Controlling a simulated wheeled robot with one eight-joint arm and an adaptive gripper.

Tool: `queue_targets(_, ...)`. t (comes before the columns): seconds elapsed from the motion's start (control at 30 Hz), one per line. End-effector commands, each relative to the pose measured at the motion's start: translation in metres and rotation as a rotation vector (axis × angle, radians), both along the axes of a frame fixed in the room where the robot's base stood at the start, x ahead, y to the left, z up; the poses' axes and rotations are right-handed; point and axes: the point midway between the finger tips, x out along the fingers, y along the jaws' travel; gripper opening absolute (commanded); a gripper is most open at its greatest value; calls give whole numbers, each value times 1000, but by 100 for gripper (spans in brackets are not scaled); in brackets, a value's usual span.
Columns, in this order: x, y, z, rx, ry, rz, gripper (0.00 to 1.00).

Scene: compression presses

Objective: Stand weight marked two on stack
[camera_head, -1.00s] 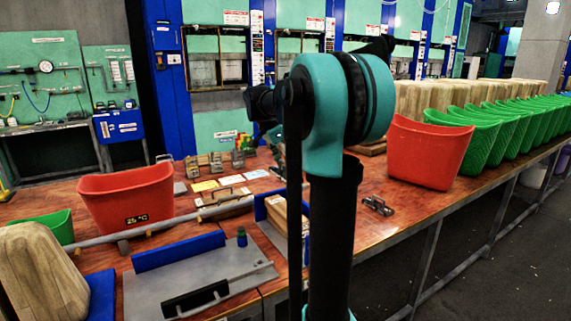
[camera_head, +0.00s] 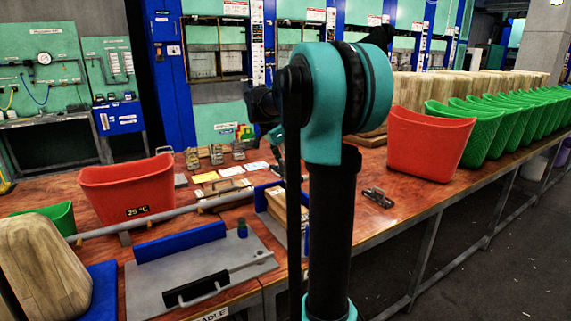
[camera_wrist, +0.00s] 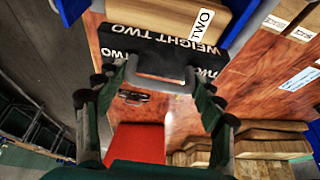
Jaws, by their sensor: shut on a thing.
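The weight marked two (camera_wrist: 150,52) is a dark block with white "WEIGHT TWO" lettering and a grey handle, at the top middle of the wrist view. My gripper (camera_wrist: 160,76) has its fingers at the two ends of this handle and is shut on it. A pale wooden block (camera_wrist: 165,12) with a white "TWO" label lies just beyond the weight, between blue sides. Whether the weight touches it, I cannot tell. In the head view a wooden block (camera_head: 275,204) stands in a blue-sided holder, partly behind my arm. My arm hides most of the gripper and weight there.
A grey plate (camera_head: 215,262) with a blue rail and black-handled lever lies at the front. Red bins stand left (camera_head: 128,190) and right (camera_head: 430,145), with green bins (camera_head: 478,140) beyond. A small metal clamp (camera_head: 377,197) lies on the clear right of the bench (camera_head: 400,205).

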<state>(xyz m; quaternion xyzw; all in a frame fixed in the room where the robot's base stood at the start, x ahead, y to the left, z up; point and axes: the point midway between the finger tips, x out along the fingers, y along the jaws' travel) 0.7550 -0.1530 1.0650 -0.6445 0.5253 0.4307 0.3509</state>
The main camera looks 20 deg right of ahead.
Motion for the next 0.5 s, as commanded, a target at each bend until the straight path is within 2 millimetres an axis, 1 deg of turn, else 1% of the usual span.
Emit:
queue_targets(0.1,0,0,-1,-1,0,0,8)
queue_targets(0.3,0,0,-15,-1,0,0,8)
queue_targets(0.5,0,0,-23,-1,0,0,8)
